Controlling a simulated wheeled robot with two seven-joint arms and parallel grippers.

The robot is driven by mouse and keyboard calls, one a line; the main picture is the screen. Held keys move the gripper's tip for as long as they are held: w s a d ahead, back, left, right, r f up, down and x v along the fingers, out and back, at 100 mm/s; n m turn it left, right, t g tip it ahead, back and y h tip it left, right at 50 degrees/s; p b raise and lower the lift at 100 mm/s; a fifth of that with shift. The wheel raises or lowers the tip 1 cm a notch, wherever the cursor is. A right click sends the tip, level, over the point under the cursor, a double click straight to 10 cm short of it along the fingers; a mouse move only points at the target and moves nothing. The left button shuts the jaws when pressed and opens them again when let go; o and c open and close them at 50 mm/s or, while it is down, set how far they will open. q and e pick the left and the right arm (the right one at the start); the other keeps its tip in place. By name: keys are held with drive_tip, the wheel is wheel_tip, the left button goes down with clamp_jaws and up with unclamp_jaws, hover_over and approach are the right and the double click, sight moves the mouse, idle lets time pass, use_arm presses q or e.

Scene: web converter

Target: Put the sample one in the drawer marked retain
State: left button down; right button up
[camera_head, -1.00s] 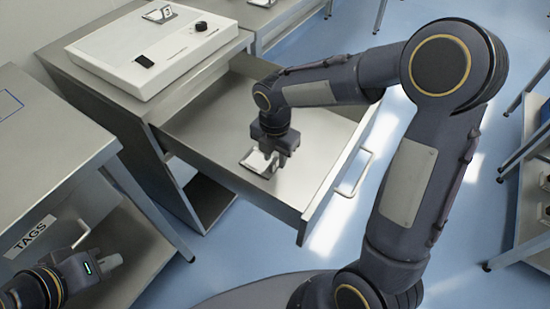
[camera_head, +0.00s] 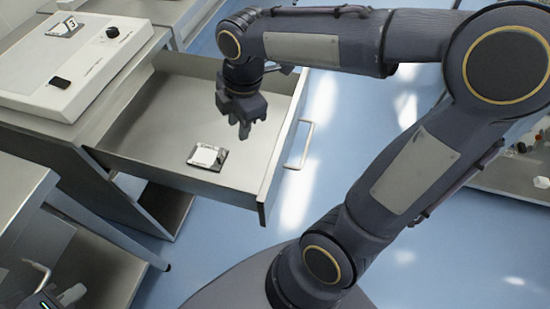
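A small flat sample (camera_head: 207,156) with a white face and dark edge lies on the floor of the pulled-out drawer (camera_head: 165,125), near its front left corner. Its number is too small to read. My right gripper (camera_head: 243,130) hangs above the drawer, behind and to the right of the sample, apart from it. It is empty and its fingers look parted. My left gripper (camera_head: 70,295) is at the bottom left, mostly cut off by the picture's edge; its fingers are unclear. No marking on this drawer shows from here.
A white flat device (camera_head: 75,70) with a black knob stands on the cabinet beside the drawer; a card marked 3 (camera_head: 65,27) lies on it. The drawer's handle (camera_head: 301,146) sticks out to the right. Blue floor (camera_head: 420,265) is open on the right.

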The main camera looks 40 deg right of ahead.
drive_tip(key=s+m+t, duration=0.1)
drive_tip(key=s+m, duration=0.3)
drive_tip(key=m, duration=0.2)
drive_tip(key=s+m+t+y, duration=0.1)
drive_tip(key=s+m+t, duration=0.1)
drive_tip(key=s+m, duration=0.3)
drive_tip(key=s+d+f+m+t+y, duration=0.1)
drive_tip(key=s+m, duration=0.3)
drive_tip(key=m, duration=0.4)
drive_tip(key=shift+s+d+f, duration=0.1)
drive_tip(key=shift+s, duration=0.05)
